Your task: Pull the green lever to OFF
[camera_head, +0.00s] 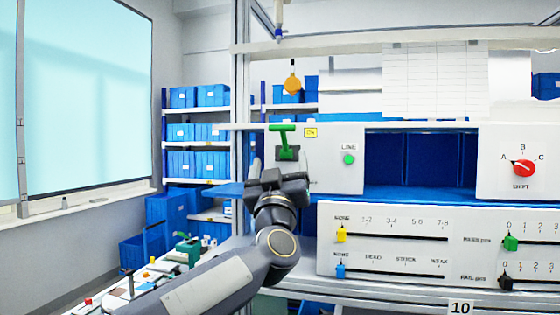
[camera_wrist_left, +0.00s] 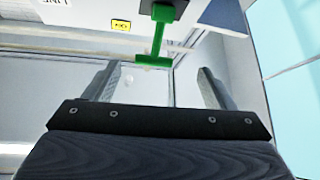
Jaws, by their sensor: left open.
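The green lever (camera_head: 283,139) is a T-shaped handle on a dark mount at the left of a white panel (camera_head: 335,176). Its crossbar is at the top in the head view. In the left wrist view the lever (camera_wrist_left: 158,38) reaches from its mount at the top edge toward the space between my fingers. My left gripper (camera_head: 281,167) is open and empty, just below and in front of the lever. In the left wrist view its fingers (camera_wrist_left: 159,80) stand wide apart, with the crossbar just beyond their tips. My right gripper is not in view.
A small yellow label (camera_head: 310,132) is right of the lever. The panel also carries a green LINE button (camera_head: 348,159). A lower slider panel (camera_head: 385,258) and a red rotary knob (camera_head: 523,168) are to the right. A metal post (camera_head: 241,90) stands left of the panel.

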